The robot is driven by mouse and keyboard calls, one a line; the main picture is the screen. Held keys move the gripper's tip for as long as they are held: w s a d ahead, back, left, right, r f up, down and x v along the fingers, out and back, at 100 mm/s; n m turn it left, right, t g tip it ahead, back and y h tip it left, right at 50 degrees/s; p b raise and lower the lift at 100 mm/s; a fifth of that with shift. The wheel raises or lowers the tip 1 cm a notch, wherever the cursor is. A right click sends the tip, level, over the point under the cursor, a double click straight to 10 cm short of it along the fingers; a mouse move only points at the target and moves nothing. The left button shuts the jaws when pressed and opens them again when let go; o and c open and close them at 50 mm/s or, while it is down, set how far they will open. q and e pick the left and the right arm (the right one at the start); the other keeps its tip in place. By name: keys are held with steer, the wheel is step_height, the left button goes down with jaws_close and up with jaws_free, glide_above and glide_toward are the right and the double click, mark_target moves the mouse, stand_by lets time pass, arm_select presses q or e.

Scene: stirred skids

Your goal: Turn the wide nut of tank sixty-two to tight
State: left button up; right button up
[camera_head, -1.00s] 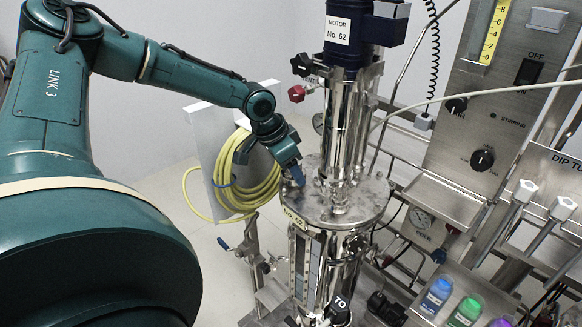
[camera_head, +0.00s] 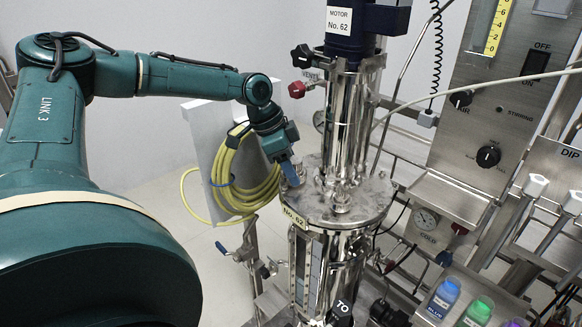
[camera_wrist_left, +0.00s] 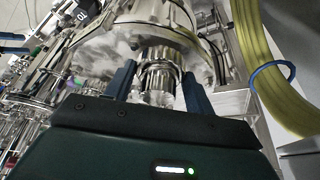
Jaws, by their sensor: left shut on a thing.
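My left gripper (camera_head: 290,172) reaches down from the left to the lid's left side. In the left wrist view, the blue fingers of my left gripper (camera_wrist_left: 159,82) stand on either side of a ribbed metal nut (camera_wrist_left: 161,72) and are shut on it. In the head view the fingers largely hide this nut. Whether it is tight cannot be seen. My right gripper is not in view.
The motor column (camera_head: 347,115) rises from the lid, with a red valve knob (camera_head: 297,89) on its left. A yellow hose coil (camera_head: 240,180) hangs close behind my left wrist. A control panel (camera_head: 505,110) and colored bottles (camera_head: 440,297) stand to the right.

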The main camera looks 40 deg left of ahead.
arm_select(q)
steer(key=o, duration=1)
steer(key=v, duration=1.3)
steer(key=shift+s, duration=0.1)
